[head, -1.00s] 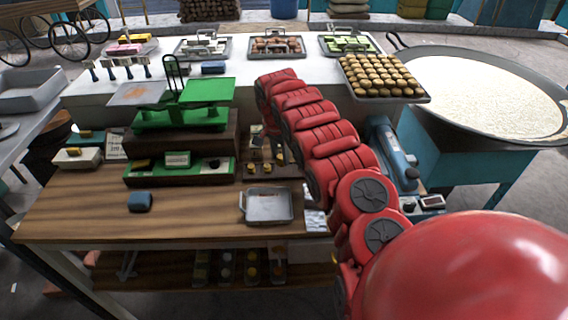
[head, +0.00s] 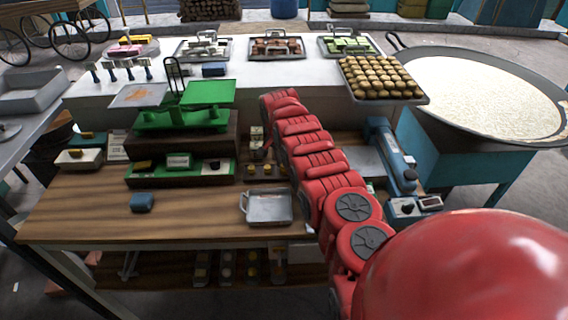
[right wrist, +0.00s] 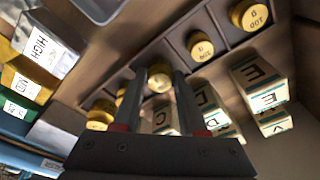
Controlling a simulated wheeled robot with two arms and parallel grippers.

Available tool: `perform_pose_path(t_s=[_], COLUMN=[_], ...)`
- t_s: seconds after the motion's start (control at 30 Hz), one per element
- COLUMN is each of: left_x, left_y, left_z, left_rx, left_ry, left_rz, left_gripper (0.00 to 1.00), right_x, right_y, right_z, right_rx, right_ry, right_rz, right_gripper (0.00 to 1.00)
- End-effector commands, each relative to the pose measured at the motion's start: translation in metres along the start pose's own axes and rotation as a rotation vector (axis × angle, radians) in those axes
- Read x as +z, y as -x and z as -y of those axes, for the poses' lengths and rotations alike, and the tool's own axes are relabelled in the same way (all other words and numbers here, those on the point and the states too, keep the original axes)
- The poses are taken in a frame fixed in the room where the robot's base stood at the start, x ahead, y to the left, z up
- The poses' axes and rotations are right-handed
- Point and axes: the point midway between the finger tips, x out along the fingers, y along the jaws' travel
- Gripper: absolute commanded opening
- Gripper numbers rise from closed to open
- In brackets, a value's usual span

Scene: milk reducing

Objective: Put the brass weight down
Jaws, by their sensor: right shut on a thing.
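In the right wrist view, my right gripper (right wrist: 158,72) is shut on a small brass weight (right wrist: 160,82), which shows between its dark fingers. It is over a dark compartment tray (right wrist: 165,38) that holds other brass weights, such as one at the upper right (right wrist: 249,14) and one in the middle (right wrist: 200,45). I cannot tell whether the held weight touches the tray. In the head view, the tray with small weights (head: 252,168) is partly hidden behind my red right arm, and the gripper itself is hidden. My left gripper is not in view.
White lettered blocks (right wrist: 258,82) stand beside the weights. Labelled blocks (right wrist: 45,48) are at the left. A green balance scale (head: 182,119) stands left of my arm, and a metal pan (head: 268,208) lies in front. The wooden table's front left (head: 80,207) is clear.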

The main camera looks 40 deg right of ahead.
Motion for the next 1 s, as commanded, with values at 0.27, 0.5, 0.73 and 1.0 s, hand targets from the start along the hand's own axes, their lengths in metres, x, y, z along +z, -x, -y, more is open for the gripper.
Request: perform_pose_path(t_s=[0.27, 0.5, 0.73, 1.0], left_x=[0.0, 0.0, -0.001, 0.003], left_y=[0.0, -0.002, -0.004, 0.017], left_z=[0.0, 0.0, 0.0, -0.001], left_rx=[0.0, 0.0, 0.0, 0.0], left_ry=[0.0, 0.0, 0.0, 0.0], left_rz=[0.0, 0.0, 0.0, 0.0], left_gripper=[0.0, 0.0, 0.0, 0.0], right_x=[0.0, -0.001, -0.002, -0.001], right_y=[0.0, 0.003, 0.026, 0.064], right_z=[0.0, 0.0, -0.001, 0.0], right_rx=[0.0, -0.001, 0.0, -0.001], right_ry=[0.0, -0.001, 0.0, 0.0], right_rz=[0.0, 0.0, 0.0, -0.004], right_gripper=[0.71, 0.71, 0.71, 0.71])
